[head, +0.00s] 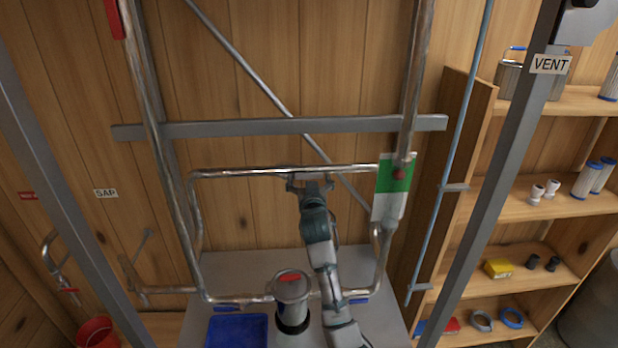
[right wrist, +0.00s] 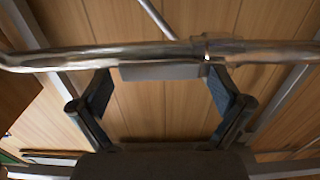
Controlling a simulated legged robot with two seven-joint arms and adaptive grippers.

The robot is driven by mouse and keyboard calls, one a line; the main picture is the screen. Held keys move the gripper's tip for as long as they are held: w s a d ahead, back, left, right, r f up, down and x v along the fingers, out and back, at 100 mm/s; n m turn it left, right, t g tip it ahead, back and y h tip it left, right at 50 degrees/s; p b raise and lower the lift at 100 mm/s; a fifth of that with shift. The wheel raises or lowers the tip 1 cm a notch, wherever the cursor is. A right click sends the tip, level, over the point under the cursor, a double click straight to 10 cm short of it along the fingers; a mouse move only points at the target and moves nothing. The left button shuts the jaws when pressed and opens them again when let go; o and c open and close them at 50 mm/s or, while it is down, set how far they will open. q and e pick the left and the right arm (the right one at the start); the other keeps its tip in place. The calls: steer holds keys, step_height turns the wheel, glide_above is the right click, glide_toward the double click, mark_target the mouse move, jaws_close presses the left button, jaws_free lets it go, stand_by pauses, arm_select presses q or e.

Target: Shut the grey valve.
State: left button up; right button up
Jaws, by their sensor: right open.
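My right gripper (head: 310,185) is at the upper horizontal pipe (head: 240,173) of the pipe loop in the head view. In the right wrist view the gripper (right wrist: 163,90) is open, its two fingers apart. A flat grey bar (right wrist: 165,72), which looks like the grey valve's handle, lies between the fingertips, just below the pipe (right wrist: 110,58) and parallel to it. The fingertips are close to its ends; I cannot tell whether they touch it. In the head view the gripper mostly hides this handle. My left gripper is not in view.
Blue handles (head: 228,308) sit on the lower pipe beside a metal canister (head: 292,290). A green and white panel (head: 393,187) is right of the gripper. A blue bin (head: 237,331) is low in front. A slanted grey post (head: 500,180) stands before the shelves (head: 545,207) at right.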

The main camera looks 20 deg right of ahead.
steer(key=c, duration=1.5)
